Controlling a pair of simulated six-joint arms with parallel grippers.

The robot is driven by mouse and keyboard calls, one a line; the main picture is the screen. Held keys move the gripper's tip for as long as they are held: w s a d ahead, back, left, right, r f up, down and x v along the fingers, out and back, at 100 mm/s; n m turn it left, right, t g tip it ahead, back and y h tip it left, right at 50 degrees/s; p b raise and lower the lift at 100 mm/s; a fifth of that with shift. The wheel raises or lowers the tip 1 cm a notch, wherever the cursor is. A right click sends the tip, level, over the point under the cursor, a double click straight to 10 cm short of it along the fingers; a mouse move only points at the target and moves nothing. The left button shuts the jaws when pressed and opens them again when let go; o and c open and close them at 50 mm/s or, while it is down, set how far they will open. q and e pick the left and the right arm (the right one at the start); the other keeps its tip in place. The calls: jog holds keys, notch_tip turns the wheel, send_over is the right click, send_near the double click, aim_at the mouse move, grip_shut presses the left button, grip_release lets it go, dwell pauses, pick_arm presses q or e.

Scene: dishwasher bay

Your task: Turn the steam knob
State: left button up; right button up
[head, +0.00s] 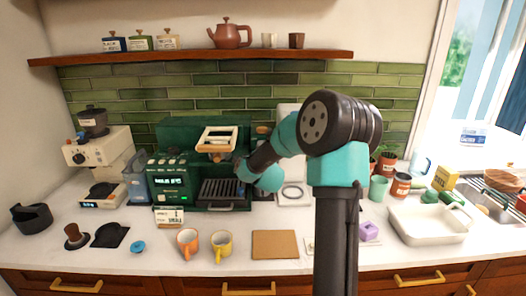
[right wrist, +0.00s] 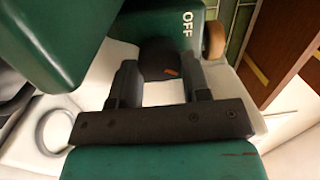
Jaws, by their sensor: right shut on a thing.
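The green espresso machine (head: 173,187) stands on the counter against the tiled wall. The steam knob (right wrist: 158,58), dark with a small orange mark, shows in the right wrist view just below the white "OFF" lettering on the green housing. My right gripper (right wrist: 158,76) is shut on the knob, one finger on each side of it. In the head view my right arm reaches across to the machine's right side and hides the knob. My left gripper is in neither view.
A white tray (head: 428,225) lies right of my arm.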

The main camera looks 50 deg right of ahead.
jog(key=o, duration=0.9)
jog(key=shift+s+a, duration=0.1)
jog(key=v, duration=1.7)
jog(key=shift+s, duration=0.1)
